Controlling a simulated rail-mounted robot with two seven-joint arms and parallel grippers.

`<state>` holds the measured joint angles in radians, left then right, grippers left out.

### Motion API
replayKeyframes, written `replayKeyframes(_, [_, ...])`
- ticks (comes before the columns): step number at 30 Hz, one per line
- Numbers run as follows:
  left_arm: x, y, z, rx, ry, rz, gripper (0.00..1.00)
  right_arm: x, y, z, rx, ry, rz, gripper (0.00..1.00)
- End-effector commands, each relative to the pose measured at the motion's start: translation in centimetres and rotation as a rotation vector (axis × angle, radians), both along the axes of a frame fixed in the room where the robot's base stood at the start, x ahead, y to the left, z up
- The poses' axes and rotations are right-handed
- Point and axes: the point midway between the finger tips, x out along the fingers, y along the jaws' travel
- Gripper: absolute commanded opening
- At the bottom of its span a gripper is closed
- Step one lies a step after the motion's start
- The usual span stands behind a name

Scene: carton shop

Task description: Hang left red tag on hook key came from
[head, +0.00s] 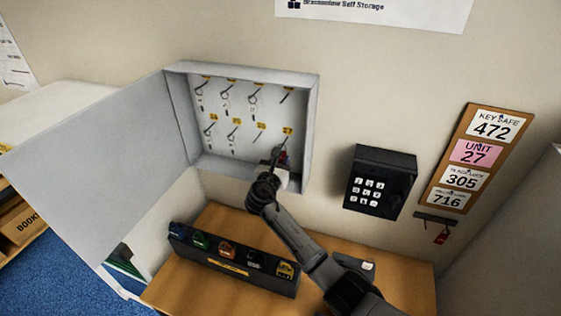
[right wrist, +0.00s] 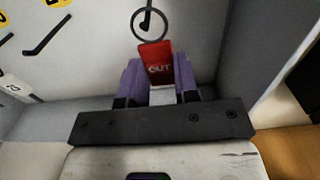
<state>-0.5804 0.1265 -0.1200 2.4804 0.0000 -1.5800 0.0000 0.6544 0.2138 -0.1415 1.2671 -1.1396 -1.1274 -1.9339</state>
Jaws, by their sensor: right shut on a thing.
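My right gripper (head: 276,165) reaches into the lower right of the open grey key cabinet (head: 314,110). In the right wrist view its purple-padded fingers (right wrist: 160,80) are shut on a red tag (right wrist: 158,62) marked OUT. The tag stands upright with its metal ring (right wrist: 150,38) at the top. A dark hook (right wrist: 147,18) shows within the ring's outline; I cannot tell whether the ring is around it. In the head view the hook by label 27 (head: 287,130) is just above the gripper. A second red tag (head: 440,237) hangs under the board at right. My left gripper is out of view.
The cabinet door (head: 100,170) stands open to the left. A black keypad box (head: 381,182) is on the wall at right. Below, a dark rack (head: 233,262) with several coloured items stands on the wooden desk (head: 410,275).

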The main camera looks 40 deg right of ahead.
Motion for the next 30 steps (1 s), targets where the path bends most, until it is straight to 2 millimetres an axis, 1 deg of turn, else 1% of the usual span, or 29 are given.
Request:
replayKeyframes(4, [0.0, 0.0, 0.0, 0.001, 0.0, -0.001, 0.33, 0.0, 0.0, 0.0, 0.0, 0.0, 0.0, 0.15])
replayKeyframes(5, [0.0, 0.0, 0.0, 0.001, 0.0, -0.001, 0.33, 0.0, 0.0, 0.0, 0.0, 0.0, 0.0, 0.29])
replayKeyframes(14, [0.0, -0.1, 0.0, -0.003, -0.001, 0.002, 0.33, 0.0, 0.0, 0.0, 0.0, 0.0, 0.0, 0.58])
replayKeyframes(23, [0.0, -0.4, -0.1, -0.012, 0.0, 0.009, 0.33, -0.1, 0.3, -0.1, 0.001, -0.001, 0.001, 0.58])
replayKeyframes(26, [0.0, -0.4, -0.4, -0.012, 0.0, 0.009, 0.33, -0.6, 1.2, -0.2, 0.001, -0.001, 0.002, 0.58])
replayKeyframes(30, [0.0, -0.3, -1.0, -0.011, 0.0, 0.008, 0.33, -1.9, 3.2, -0.3, 0.002, -0.003, 0.003, 0.58])
